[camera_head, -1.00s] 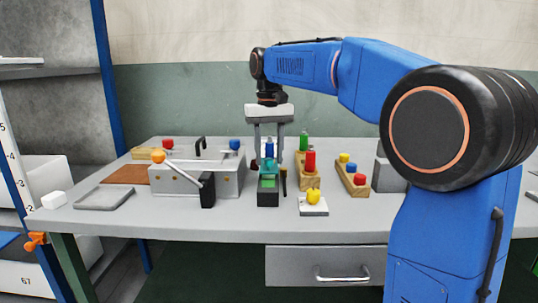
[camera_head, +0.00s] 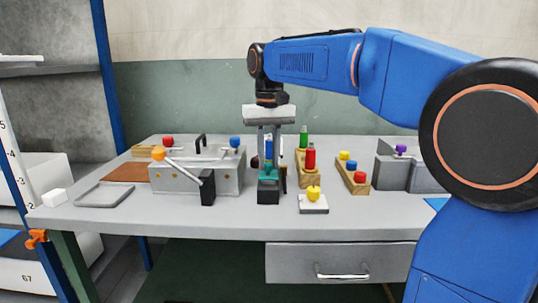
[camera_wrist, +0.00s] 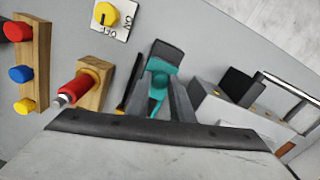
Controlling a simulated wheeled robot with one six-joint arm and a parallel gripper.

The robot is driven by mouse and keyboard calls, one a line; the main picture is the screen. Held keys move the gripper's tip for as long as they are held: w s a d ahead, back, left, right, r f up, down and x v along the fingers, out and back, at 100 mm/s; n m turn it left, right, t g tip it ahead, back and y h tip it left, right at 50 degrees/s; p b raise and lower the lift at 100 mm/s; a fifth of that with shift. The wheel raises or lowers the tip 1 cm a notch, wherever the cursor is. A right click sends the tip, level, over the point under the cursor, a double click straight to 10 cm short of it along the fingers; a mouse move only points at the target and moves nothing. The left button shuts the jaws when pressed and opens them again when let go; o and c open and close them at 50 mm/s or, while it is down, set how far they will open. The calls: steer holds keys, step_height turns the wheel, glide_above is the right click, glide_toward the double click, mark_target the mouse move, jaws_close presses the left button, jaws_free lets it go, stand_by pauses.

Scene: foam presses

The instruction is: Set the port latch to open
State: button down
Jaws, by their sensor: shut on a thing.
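My gripper (camera_head: 269,160) points down over the middle of the table and is shut on a teal handle (camera_wrist: 158,92) of a small dark block unit (camera_head: 268,194). The teal part also shows between the fingers in the wrist view, with the dark front end (camera_wrist: 167,50) of the unit beyond it. No label reading "port latch" is legible, so I cannot tell from lettering whether this unit is it. The fingers hide part of the handle and what lies behind it.
Left stands a grey box (camera_head: 170,181) with an orange-ball lever (camera_head: 158,153). Right are wooden blocks with a red-and-metal piece (camera_wrist: 75,88) and coloured knobs, and a yellow dial (camera_head: 313,192) on a white plate. A thin dark upright piece stands close beside the unit.

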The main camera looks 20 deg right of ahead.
steer(key=shift+s+a, duration=0.1)
steer(key=shift+s, duration=0.15)
steer(key=c, duration=1.5)
jaws_free()
steer(key=shift+s, duration=0.1)
steer(key=shift+c, duration=0.2)
step_height(320, 180, up, 17)
steer(key=shift+r, duration=0.2)
